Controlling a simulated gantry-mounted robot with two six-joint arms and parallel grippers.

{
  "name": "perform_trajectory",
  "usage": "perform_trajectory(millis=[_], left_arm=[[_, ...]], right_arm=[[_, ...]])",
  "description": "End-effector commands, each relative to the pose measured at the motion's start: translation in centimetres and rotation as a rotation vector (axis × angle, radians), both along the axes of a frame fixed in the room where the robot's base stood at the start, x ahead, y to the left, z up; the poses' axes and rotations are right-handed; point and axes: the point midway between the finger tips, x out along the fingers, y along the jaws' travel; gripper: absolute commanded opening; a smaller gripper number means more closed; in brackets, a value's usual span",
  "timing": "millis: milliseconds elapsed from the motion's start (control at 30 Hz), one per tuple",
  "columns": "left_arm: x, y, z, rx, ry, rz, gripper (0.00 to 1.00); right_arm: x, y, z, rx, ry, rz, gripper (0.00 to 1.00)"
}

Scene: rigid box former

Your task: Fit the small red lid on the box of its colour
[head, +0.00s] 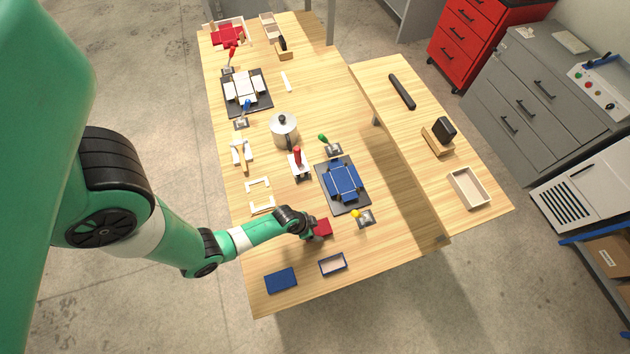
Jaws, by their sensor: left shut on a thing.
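My left gripper (315,231) is over the near part of the wooden table, shut on the small red lid (323,227). The fingers hide part of the lid, and I cannot tell whether it touches the table. Red pieces (228,36) lie at the far left end of the table, by a pale open tray; they are too small to tell whether one is the red box. My right gripper is not in view.
A blue-rimmed open box (333,264) and a blue lid (281,281) lie near the front edge. A blue blank on a dark former (342,184), a yellow-knobbed clamp (364,218) and a metal pot (284,128) stand beyond. The right-hand table holds an open tray (468,188).

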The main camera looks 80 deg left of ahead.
Motion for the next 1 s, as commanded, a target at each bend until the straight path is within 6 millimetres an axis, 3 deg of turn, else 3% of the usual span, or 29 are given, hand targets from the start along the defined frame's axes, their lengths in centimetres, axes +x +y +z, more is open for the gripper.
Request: perform_trajectory(millis=[400, 433, 567, 833, 1000], left_arm=[[0.0, 0.0, -0.3, 0.0, 0.0, 0.0, 0.21], [0.0, 0.0, -0.2, 0.0, 0.0, 0.0, 0.79], [0.0, 0.0, -0.2, 0.0, 0.0, 0.0, 1.0], [-0.1, 0.0, 0.1, 0.0, 0.0, 0.0, 1.0], [-1.0, -0.2, 2.7, 0.001, -0.001, 0.001, 1.0]], right_arm=[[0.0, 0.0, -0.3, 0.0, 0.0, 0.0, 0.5], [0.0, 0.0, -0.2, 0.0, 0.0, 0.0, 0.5], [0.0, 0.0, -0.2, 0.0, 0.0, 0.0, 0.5], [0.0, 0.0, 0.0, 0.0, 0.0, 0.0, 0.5], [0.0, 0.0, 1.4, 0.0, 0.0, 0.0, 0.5]])
